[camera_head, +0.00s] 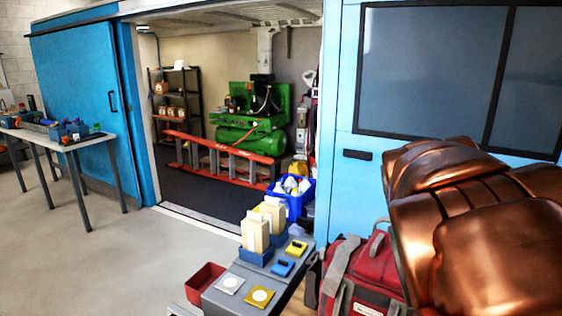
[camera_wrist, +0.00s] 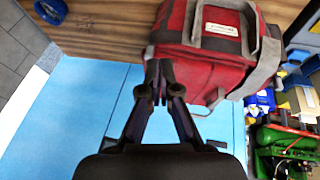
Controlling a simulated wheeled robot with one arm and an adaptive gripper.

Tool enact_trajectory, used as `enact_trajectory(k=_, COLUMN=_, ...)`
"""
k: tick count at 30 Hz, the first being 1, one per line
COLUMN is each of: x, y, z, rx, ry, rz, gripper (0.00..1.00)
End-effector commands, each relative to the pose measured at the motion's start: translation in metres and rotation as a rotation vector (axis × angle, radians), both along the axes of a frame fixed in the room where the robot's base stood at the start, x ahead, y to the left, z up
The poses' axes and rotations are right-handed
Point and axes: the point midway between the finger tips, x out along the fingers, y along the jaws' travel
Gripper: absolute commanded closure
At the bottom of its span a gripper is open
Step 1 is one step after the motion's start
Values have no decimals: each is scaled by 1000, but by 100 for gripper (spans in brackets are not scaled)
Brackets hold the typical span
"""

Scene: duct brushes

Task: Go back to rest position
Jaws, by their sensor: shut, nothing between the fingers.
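My gripper (camera_wrist: 159,82) shows in the wrist view with its two dark fingers together and nothing between them. It points toward a red bag with grey straps (camera_wrist: 222,60), and I cannot tell whether it touches the bag. In the head view my copper-coloured arm fills the lower right, and the gripper itself is out of that view. The red bag (camera_head: 366,268) stands there just left of my arm.
A grey bench (camera_head: 232,292) holds blue holders with tan boxes (camera_head: 256,230) and small coloured blocks. A red bin (camera_head: 205,284) and a blue crate (camera_head: 290,200) are close by. A table (camera_head: 62,138) stands at far left. The floor at left is clear.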

Motion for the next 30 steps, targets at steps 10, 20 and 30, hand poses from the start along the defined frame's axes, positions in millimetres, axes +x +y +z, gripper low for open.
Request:
enact_trajectory(k=10, x=-153, y=56, z=-40, rx=235, ry=280, rz=252, gripper=100)
enact_trajectory(k=20, x=-229, y=89, z=-61, rx=328, ry=422, rz=444, gripper=100)
enact_trajectory(k=30, x=-231, y=90, z=-62, rx=330, ry=427, rz=451, gripper=100)
